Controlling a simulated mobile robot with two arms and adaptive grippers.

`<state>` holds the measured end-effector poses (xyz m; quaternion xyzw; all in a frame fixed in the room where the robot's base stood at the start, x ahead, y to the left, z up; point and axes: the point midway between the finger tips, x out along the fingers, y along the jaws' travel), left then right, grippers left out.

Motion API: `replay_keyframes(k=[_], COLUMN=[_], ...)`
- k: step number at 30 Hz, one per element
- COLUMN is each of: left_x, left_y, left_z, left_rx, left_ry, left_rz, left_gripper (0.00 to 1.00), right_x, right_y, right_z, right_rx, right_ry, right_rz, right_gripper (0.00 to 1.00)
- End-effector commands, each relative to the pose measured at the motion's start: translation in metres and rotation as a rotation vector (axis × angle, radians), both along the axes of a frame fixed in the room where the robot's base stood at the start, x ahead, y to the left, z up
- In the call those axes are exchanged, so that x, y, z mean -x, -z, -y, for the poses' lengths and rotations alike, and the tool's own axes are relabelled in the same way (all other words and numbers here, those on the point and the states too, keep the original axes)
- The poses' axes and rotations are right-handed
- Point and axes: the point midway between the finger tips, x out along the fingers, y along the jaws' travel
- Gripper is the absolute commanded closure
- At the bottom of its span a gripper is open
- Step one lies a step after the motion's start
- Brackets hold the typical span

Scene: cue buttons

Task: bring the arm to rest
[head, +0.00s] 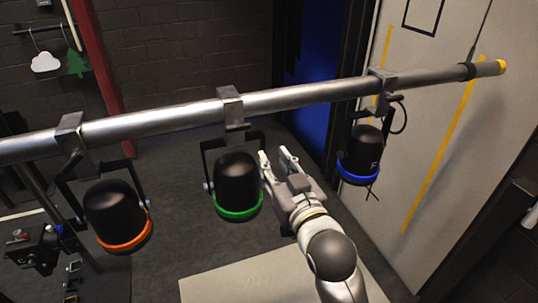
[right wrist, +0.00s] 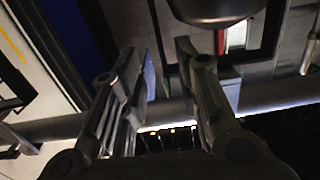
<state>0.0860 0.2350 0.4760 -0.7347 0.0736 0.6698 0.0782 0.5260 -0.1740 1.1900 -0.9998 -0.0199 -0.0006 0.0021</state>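My right gripper (head: 277,160) is in the middle of the head view, raised just right of the lamp with the green ring (head: 238,187). Its two fingers are spread apart with nothing between them. In the right wrist view the right gripper (right wrist: 162,50) also shows open fingers, with a dark rounded lamp body (right wrist: 215,8) at the top edge. I cannot tell whether a finger touches the lamp. My left gripper is not in view.
A metal pipe (head: 320,92) crosses the view and carries the lamps. An orange-ringed lamp (head: 115,213) hangs left and a blue-ringed lamp (head: 361,152) hangs right of my right gripper. A pale flat surface (head: 235,284) lies below. A control box (head: 32,246) stands lower left.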

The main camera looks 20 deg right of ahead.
Motion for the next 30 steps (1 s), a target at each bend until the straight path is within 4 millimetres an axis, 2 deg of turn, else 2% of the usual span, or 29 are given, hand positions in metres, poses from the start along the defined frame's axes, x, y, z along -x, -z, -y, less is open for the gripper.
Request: replay_keyframes(k=[6,8,11,14,15,18,21,27,30], left_x=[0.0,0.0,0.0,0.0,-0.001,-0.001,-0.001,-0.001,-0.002], left_y=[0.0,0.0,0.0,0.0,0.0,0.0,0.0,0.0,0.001], left_z=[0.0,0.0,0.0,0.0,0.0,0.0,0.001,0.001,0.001], left_rx=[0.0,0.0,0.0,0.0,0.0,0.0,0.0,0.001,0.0], left_ry=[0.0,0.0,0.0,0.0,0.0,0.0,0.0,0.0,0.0], left_rz=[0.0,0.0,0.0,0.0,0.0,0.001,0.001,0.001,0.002], left_gripper=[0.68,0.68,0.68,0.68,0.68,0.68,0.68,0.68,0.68], right_x=[0.007,0.01,0.025,0.057,0.074,0.119,0.166,0.259,0.251], right_y=[0.006,0.02,0.066,0.129,0.154,0.206,0.243,0.291,0.321], right_z=[0.001,0.001,0.004,0.009,0.011,0.016,0.021,0.032,0.031], right_rx=[0.003,0.009,0.026,0.052,0.064,0.093,0.117,0.165,0.165], right_ry=[-0.001,-0.002,-0.008,-0.02,-0.024,-0.04,-0.057,-0.091,-0.093], right_rz=[-0.02,-0.065,-0.214,-0.434,-0.529,-0.744,-0.931,-1.26,-1.273], right_gripper=[0.7,0.7,0.7,0.7,0.7,0.7,0.7,0.7,0.7])
